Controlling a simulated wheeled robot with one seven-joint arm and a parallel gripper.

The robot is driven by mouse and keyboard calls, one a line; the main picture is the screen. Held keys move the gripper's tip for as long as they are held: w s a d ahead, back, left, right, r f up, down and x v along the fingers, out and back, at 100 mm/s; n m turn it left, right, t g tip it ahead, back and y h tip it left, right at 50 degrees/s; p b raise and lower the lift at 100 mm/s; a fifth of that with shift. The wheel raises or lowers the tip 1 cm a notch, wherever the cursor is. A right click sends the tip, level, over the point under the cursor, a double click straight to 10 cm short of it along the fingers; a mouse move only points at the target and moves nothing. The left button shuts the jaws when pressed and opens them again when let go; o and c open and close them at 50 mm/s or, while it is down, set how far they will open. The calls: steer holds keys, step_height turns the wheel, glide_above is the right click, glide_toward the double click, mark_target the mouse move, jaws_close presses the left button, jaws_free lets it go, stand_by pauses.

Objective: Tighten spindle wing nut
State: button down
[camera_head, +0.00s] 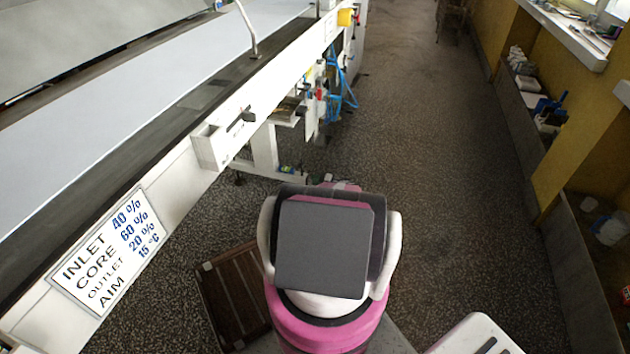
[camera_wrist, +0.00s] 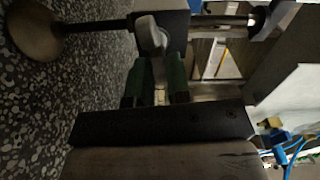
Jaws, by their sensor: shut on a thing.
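In the wrist view, a pale grey wing nut (camera_wrist: 151,36) sits against a block (camera_wrist: 172,20) at the top middle. A dark spindle rod (camera_wrist: 92,27) runs left from that block to a round metal disc (camera_wrist: 35,28). My gripper (camera_wrist: 157,66) points up at the wing nut with its two green fingers. It is shut on the wing nut, whose lower part lies between the fingertips. The exact contact is dim and partly hidden. Neither the wing nut nor my gripper can be made out in the head view.
The long white machine (camera_head: 300,70) with its pale belt (camera_head: 120,110) fills the left of the head view. A brown slatted platform (camera_head: 235,295) lies on the floor beside me. Blue hoses (camera_wrist: 290,145) are at the wrist view's lower right. The speckled aisle (camera_head: 430,150) is clear.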

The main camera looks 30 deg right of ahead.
steer(key=shift+f+m, duration=0.2)
steer(key=shift+m, duration=0.5)
steer(key=c, duration=1.2)
jaws_free()
steer(key=shift+o, duration=0.2)
steer(key=v, duration=1.1)
